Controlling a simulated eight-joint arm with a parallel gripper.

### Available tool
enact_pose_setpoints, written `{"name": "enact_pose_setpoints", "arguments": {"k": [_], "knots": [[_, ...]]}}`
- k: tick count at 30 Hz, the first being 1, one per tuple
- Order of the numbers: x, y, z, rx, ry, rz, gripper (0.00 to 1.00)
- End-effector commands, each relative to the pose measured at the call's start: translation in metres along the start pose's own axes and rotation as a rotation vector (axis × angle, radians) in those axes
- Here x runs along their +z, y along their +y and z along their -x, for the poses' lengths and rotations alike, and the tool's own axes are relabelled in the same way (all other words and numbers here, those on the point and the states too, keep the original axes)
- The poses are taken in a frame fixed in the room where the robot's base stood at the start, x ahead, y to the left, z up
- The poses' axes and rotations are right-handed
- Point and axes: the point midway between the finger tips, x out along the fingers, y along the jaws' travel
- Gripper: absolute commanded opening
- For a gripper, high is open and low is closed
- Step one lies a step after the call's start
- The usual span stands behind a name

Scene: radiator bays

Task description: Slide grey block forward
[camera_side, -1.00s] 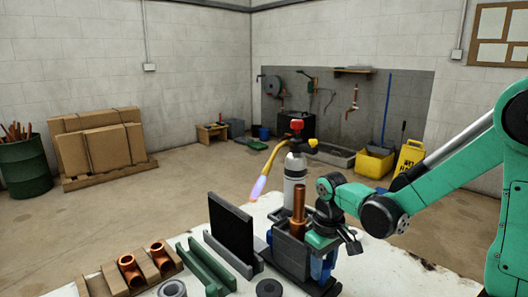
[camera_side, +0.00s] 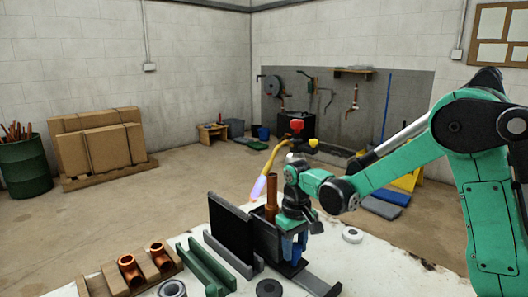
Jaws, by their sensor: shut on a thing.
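The grey block (camera_side: 266,238) sits on a dark rail (camera_side: 318,284) on the bench, close beside an upright black board (camera_side: 231,228). An upright copper pipe (camera_side: 271,196) rises from the block. My gripper (camera_side: 294,249), with blue fingers, points down at the block's right side. It is shut on the block, though the contact is partly hidden by the fingers and wrist. The rail's near right end is bare.
A lit torch (camera_side: 268,172) burns behind the block. Green rails (camera_side: 206,267) and a wooden rack (camera_side: 127,273) with copper fittings lie at the left. A white ring (camera_side: 352,235) lies on clear bench at the right.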

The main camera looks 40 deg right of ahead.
Motion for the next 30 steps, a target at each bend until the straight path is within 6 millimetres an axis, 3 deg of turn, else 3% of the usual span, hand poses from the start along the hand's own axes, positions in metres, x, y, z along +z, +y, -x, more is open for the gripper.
{"name": "enact_pose_setpoints", "arguments": {"k": [9, 15, 29, 30], "knots": [[-0.046, -0.007, 0.000, 0.002, 0.004, -0.001, 0.00], [-0.066, -0.010, 0.000, 0.003, 0.004, -0.001, 0.00], [-0.073, -0.012, 0.000, 0.001, 0.007, 0.000, 0.00], [-0.074, -0.012, 0.000, 0.001, 0.008, 0.000, 0.50]]}}
